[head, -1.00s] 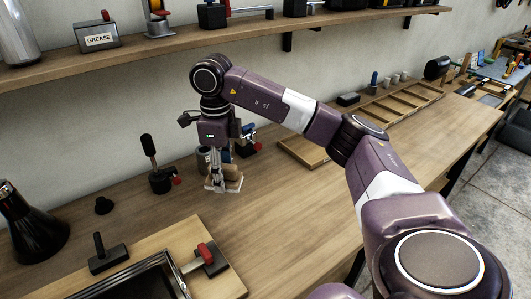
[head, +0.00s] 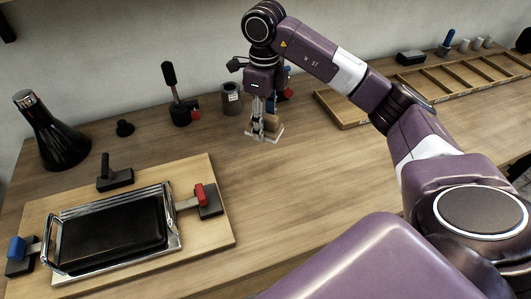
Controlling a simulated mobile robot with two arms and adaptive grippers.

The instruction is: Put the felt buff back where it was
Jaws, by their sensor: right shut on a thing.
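My right gripper (head: 258,124) is upright above the workbench (head: 310,190), near its back. The fingers hide part of the block. The sole is at or just above the bench top; I cannot tell whether it touches. My left gripper is out of view.
A grey cup (head: 231,98) and a black lever tool (head: 181,112) stand left of the buff. A divided wooden tray (head: 343,112) lies to its right. A wooden board (head: 205,240) with a metal-framed black pad is front left. The bench before the buff is clear.

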